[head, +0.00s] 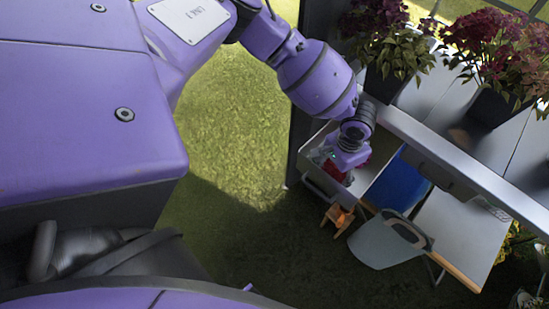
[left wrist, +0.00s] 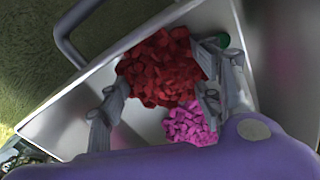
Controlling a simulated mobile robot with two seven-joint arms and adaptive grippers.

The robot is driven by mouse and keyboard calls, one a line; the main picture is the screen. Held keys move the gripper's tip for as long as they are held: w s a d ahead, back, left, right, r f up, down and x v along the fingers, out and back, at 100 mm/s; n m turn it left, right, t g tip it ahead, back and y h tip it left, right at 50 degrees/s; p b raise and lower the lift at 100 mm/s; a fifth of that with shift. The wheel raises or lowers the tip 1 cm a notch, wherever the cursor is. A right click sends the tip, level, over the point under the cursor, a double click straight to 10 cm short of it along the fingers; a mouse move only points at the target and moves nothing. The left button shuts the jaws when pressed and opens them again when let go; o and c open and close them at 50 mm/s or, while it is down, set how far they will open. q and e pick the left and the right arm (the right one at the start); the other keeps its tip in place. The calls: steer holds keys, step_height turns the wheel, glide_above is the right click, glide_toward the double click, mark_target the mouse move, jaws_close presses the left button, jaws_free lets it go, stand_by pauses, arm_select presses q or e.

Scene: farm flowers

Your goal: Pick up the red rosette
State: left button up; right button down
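The red rosette (left wrist: 158,68), a ruffled dark red cluster, lies in a grey-white open bin (left wrist: 62,122) in the left wrist view. Bits of red also show under my left gripper in the head view (head: 334,172). My left gripper (left wrist: 160,84) is open, with its fingers spread on either side of the red rosette. Whether they touch it, I cannot tell. A smaller pink rosette (left wrist: 188,124) lies beside the red one, partly hidden by the gripper. My right gripper is not in view.
A blue bin (head: 396,186) stands right of the grey bin under the table edge. A pale bucket (head: 382,240) and a small orange-brown object (head: 338,217) are nearby. Potted plants (head: 495,50) stand on the table. Grass is clear at left.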

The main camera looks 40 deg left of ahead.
mark_target(337, 171)
arm_select(q)
steer(key=c, duration=0.7)
steer(key=shift+r, duration=0.15)
step_height(337, 171, up, 10)
steer(key=shift+f+p, duration=0.1)
steer(key=shift+p, duration=0.45)
